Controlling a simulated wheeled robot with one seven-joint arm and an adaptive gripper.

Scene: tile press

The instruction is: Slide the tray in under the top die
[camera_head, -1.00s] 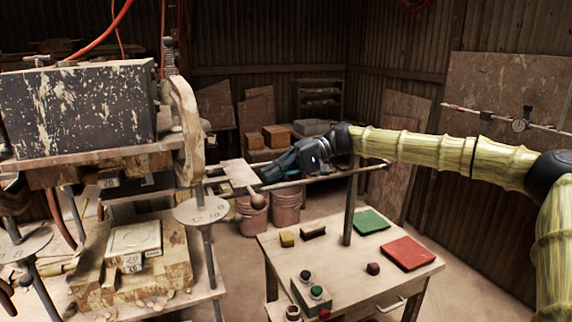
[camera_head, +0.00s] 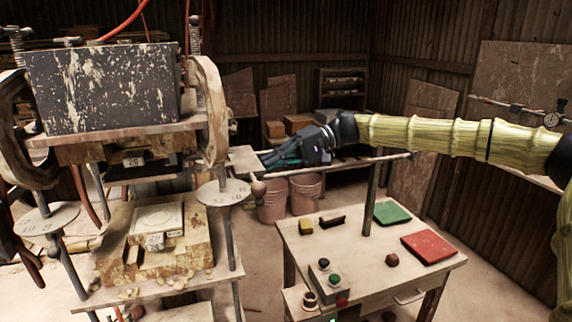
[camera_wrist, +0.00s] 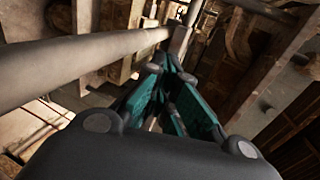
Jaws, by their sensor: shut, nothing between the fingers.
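The tray (camera_head: 243,159) is a flat pale board at the right side of the press. Its right part shows beyond the curved right side frame; its left part is hidden behind that frame. In the wrist view my dark teal fingers (camera_wrist: 172,95) point ahead to the press, with contact unclear.
A long bar (camera_head: 340,167) with a ball end runs close below my gripper. A round numbered disc (camera_head: 223,192) stands in front of the tray. The lower die (camera_head: 160,235) sits on the press bench. A side table (camera_head: 350,255) with coloured tiles stands right.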

